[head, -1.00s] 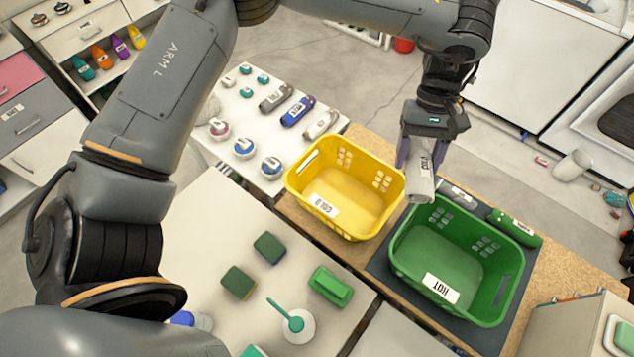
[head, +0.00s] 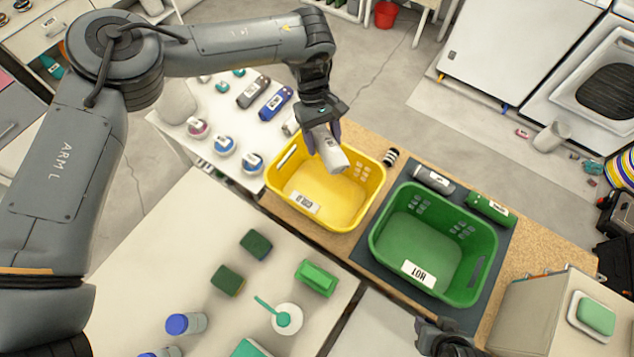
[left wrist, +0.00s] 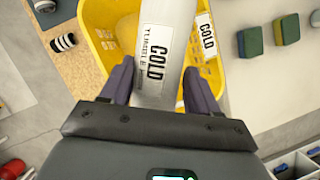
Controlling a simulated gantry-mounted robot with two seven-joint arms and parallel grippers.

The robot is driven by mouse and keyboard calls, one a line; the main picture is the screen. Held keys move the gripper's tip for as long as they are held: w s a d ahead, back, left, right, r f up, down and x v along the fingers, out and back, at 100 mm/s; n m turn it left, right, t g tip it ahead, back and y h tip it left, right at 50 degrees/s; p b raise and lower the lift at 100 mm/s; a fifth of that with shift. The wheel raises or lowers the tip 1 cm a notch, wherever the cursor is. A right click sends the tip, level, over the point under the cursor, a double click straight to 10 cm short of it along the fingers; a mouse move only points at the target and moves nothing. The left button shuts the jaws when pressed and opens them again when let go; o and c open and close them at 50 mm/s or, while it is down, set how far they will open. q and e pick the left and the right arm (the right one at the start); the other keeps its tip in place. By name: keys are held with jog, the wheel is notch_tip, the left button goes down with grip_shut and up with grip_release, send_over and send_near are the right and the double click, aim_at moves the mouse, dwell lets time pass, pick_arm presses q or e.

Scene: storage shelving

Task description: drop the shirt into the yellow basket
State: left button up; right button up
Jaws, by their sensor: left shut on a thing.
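The shirt (head: 334,157) is a pale grey-white roll with a COLD label, read clearly in the left wrist view (left wrist: 160,45). My left gripper (head: 322,136) is shut on it, with one finger on each side in the left wrist view (left wrist: 158,85). It holds the roll tilted over the back part of the yellow basket (head: 340,219). The basket also has a COLD label and looks empty; it shows behind the shirt in the left wrist view (left wrist: 97,20). A dark part at the bottom edge, probably my right gripper (head: 445,338), is only partly in view.
A green basket (head: 415,284) labelled HOT stands right of the yellow one on a dark mat. A grey roll (head: 434,179) and a green roll (head: 490,209) lie behind it. A black-and-white striped roll (head: 391,157) lies beside the yellow basket. Sponges and bottles stand on the front counter.

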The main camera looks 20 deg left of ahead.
aim_at(317, 128)
pick_arm(q)
notch_tip(317, 128, down, 6)
jog(key=b, duration=0.4)
jog(key=shift+b, duration=0.35)
jog(key=o, duration=1.2)
jog(key=b+v, duration=0.1)
jog(key=v, duration=0.8)
jog(key=shift+a+r, duration=0.1)
jog(key=shift+r, duration=0.15)
jog(key=shift+w+a+r, duration=0.1)
jog(key=shift+a+r, duration=0.05)
jog(key=shift+r, duration=0.45)
